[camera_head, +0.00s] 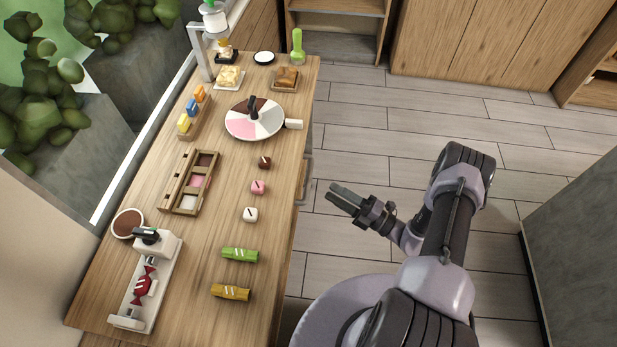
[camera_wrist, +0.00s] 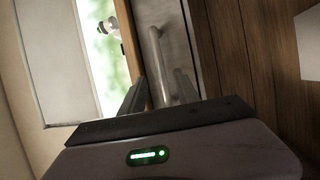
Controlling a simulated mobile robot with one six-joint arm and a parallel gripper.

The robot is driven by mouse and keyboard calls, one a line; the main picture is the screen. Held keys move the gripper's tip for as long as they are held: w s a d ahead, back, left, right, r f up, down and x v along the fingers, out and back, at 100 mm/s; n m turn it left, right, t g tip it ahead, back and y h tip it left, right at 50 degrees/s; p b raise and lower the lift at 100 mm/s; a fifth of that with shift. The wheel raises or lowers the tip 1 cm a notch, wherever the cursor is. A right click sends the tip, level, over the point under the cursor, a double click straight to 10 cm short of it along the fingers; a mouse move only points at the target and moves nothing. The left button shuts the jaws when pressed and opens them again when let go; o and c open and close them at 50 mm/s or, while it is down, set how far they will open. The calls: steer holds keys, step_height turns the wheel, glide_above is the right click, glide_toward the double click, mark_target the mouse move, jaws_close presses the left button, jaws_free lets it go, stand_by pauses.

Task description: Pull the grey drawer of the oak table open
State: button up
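The oak table (camera_head: 216,215) has a grey drawer on its right side, and the drawer front (camera_wrist: 178,32) shows in the wrist view. The drawer's grey bar handle (camera_head: 306,180) sticks out at the table's right edge; it also shows in the wrist view (camera_wrist: 156,55). The drawer looks flush with the table side. My gripper (camera_head: 336,194) is to the right of the handle, with its fingers pointing at it and floor showing between. In the wrist view my gripper (camera_wrist: 160,93) is open and empty, with the handle seen between its fingers.
A lazy-susan-like round plate (camera_head: 255,118), a wooden tray (camera_head: 178,196), small sweets and a white sealing device (camera_head: 168,262) stand on the tabletop. Open floor (camera_head: 365,130) lies right of the table. A grey block (camera_head: 583,220) stands at the far right.

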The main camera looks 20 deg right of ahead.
mark_target(309, 176)
steer(key=b+x, duration=0.1)
steer(key=x, duration=0.8)
steer(key=shift+w+a, duration=0.15)
steer(key=shift+a, duration=0.1)
jaws_close()
stand_by(0.9)
